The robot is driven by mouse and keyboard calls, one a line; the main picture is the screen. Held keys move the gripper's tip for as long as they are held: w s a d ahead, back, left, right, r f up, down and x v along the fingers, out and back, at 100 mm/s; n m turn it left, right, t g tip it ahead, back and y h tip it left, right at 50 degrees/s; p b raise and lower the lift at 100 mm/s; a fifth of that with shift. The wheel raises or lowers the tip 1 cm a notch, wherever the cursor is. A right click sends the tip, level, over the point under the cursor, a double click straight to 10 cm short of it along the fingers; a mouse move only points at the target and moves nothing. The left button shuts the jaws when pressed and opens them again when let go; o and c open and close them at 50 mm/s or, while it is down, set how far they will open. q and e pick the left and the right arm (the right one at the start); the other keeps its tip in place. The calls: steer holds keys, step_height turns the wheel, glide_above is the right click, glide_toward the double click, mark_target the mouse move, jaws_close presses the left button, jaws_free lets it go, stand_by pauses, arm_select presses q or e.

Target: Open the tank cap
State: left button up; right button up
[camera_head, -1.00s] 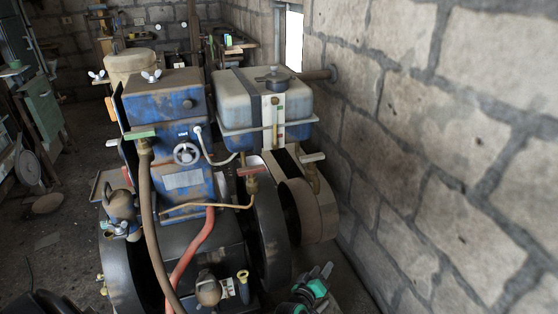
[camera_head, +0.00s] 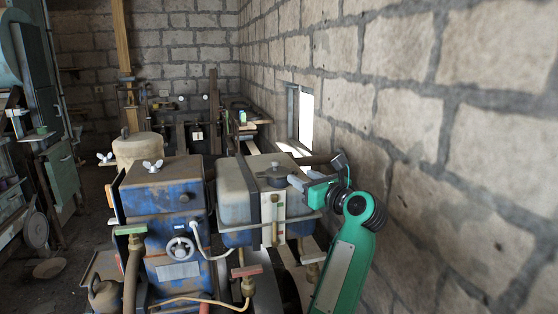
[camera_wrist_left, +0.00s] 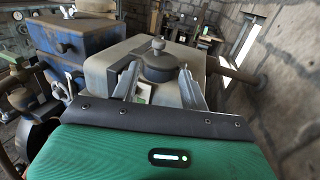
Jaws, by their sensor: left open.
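The tank cap (camera_head: 275,179) is a dark round disc with a small knob, on top of the grey and blue tank (camera_head: 239,190). It sits level on the tank and also shows in the left wrist view (camera_wrist_left: 158,66). My left gripper (camera_head: 293,181) is at the right of the cap in the head view, at about cap height. In the left wrist view its two fingers (camera_wrist_left: 159,74) are apart, and the cap appears between and just beyond their tips. I cannot tell whether they touch it. My right gripper is not in view.
A blue engine block (camera_head: 165,205) with a wing nut on top stands left of the tank. A stone wall (camera_head: 450,150) runs close on the right, with a pipe (camera_head: 318,159) near the tank's far side. Hoses and a handwheel (camera_head: 181,249) are in front.

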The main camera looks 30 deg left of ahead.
mark_target(278, 163)
arm_select(q)
steer(key=p+x, duration=0.5)
steer(key=x, duration=0.7)
steer(key=shift+a+r+p, duration=0.15)
steer(key=shift+a+p, duration=0.15)
steer(key=shift+p, duration=0.1)
steer(key=shift+w+a, duration=0.2)
steer(key=shift+a, duration=0.3)
jaws_close()
